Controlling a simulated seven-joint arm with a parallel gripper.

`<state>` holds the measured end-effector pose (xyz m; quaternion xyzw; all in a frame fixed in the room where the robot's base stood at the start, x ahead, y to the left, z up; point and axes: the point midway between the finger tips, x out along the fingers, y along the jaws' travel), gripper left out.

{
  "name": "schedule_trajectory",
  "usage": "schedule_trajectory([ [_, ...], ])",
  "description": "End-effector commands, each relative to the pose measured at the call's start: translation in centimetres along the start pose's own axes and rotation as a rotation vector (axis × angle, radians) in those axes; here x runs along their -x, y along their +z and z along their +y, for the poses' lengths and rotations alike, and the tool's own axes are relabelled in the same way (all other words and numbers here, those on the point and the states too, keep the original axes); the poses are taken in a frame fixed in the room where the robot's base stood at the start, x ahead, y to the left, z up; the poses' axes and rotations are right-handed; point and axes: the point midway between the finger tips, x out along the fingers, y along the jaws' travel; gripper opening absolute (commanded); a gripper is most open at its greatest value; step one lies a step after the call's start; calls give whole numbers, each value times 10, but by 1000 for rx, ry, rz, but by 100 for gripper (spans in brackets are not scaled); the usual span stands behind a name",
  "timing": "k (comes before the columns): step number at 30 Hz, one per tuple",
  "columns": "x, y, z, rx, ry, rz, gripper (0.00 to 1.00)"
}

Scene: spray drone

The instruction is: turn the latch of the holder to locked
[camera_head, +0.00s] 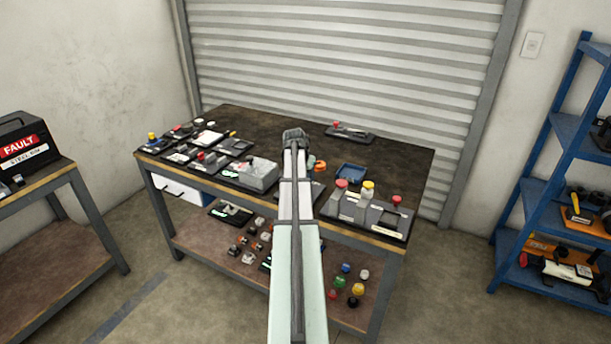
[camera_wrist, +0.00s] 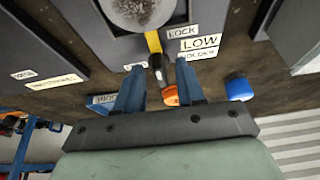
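In the wrist view, the grey holder (camera_wrist: 92,28) with a round speckled disc (camera_wrist: 140,8) fills the top middle. Its latch (camera_wrist: 155,45) is a short lever with a yellow part and a black end, pointing down toward my gripper. A LOCK label (camera_wrist: 182,31) and a LOW HOLDER label (camera_wrist: 201,43) sit to its right. My gripper (camera_wrist: 160,68) is open, its two blue fingers on either side of the lever's black end; I cannot tell whether they touch it. In the head view my gripper (camera_head: 294,136) is over the table, and my arm hides part of the tabletop behind it.
The dark table (camera_head: 255,125) carries several small fixtures on the left and a grey panel with red and yellow knobs (camera_head: 366,212) on the right. An orange part (camera_head: 319,165) and a blue tray (camera_head: 351,172) lie near my arm. The table's back middle is mostly clear.

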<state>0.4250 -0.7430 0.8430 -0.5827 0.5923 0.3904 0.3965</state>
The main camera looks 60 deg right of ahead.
Motion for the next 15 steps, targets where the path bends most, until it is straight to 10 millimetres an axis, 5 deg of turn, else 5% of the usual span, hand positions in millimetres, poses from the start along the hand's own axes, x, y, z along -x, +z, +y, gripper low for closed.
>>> schedule_trajectory([
  [8,12,0,0,1,-1,2,38],
  [15,53,0,0,0,-2,3,38],
])
